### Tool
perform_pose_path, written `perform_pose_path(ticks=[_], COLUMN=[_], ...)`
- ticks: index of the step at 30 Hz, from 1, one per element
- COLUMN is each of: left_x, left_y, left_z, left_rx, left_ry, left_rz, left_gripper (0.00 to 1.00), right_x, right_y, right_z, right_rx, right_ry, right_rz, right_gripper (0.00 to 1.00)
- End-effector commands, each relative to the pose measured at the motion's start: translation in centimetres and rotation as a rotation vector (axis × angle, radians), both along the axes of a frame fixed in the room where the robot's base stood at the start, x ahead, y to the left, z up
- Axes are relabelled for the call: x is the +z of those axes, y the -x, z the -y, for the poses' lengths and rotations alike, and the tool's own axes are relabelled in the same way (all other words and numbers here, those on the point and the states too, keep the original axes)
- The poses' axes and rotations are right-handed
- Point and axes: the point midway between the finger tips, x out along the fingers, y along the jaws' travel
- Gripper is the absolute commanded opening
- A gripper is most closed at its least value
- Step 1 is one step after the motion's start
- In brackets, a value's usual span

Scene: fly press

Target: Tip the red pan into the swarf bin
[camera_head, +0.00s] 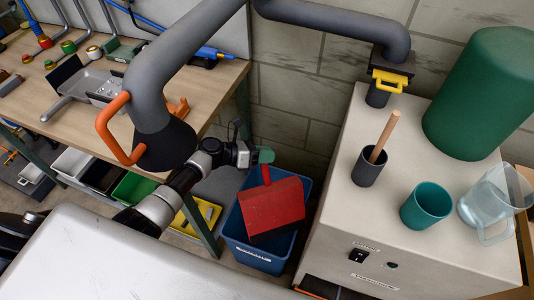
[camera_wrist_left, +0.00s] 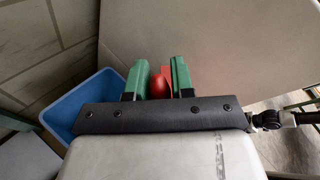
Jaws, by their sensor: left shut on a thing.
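The red pan (camera_head: 272,208) hangs steeply tilted over the blue bin (camera_head: 257,255), its broad face towards the head camera. Its handle points up into my left gripper (camera_head: 265,158). In the left wrist view the green fingers stand on both sides of the red handle (camera_wrist_left: 158,87), and the gripper is shut on it. The blue bin also shows in the left wrist view (camera_wrist_left: 92,98), left of the fingers. The pan hides much of the bin's inside, so I cannot tell what lies in it. My right gripper is not in view.
A grey cabinet (camera_head: 400,235) stands right of the bin, bearing a dark cup (camera_head: 367,170), a teal cup (camera_head: 425,205), a clear jug (camera_head: 490,205) and a green cylinder (camera_head: 482,95). A workbench (camera_head: 45,95) with tools is at left. A thick grey duct (camera_head: 180,60) hangs near my left arm.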

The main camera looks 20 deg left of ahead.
Motion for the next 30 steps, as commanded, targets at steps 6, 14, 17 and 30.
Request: perform_pose_path(ticks=[6, 14, 17, 30], left_x=[0.2, 1.8, 0.8, -0.6], left_y=[-0.3, -0.2, -0.2, -0.1], left_z=[-0.8, -0.7, -0.7, -0.6], left_rx=[0.01, 0.007, 0.008, 0.007], left_ry=[-0.007, -0.007, -0.008, -0.006], left_rz=[0.005, 0.004, 0.004, 0.002], left_gripper=[0.0, 0.0, 0.0, 0.0], right_x=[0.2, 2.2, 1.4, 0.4], right_y=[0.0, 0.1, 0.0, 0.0], right_z=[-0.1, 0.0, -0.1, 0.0], right_rx=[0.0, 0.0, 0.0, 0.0], right_ry=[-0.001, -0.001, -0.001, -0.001], right_rz=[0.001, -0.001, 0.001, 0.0], right_gripper=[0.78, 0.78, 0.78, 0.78])
